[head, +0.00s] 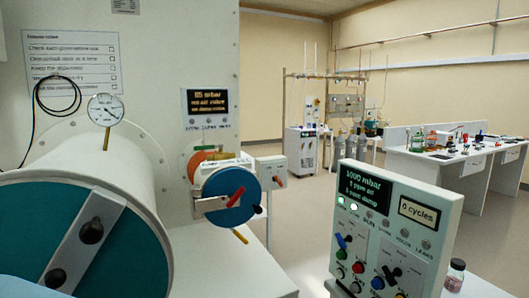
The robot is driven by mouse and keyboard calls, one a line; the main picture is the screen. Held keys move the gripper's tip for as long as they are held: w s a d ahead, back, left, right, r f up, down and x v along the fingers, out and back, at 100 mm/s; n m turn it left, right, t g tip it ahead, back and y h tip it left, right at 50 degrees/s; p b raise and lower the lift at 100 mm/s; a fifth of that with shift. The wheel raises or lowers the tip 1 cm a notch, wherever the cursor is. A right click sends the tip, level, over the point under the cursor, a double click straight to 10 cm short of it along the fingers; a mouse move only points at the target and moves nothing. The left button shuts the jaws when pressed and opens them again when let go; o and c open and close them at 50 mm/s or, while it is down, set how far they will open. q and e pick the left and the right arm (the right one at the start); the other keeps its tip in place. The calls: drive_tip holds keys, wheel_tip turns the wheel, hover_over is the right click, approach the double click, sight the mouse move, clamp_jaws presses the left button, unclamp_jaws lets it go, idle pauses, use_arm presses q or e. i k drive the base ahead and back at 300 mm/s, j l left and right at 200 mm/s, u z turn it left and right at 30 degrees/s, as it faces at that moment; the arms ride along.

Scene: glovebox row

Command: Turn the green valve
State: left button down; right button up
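No valve that is plainly green shows in the head view. The control panel (395,215) at the right front carries a small green knob or button (341,254), with a blue lever (343,241) just above it and a red button (358,267) to its lower right. I cannot tell whether the green part is a valve. A black cross-shaped handle (391,274) sits to its right on the same panel. Neither of my grippers is in view.
A large white cylinder (120,160) with a teal end door fills the left. A smaller port with a blue disc (229,208) and red lever sits right of it. A bottle (455,274) stands beside the panel. Open floor (310,190) lies behind, with benches (450,165) at right.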

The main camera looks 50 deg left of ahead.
sight(208, 147)
drive_tip(key=u, duration=2)
drive_tip(key=i+l, duration=0.1)
drive_tip(key=i, duration=0.45)
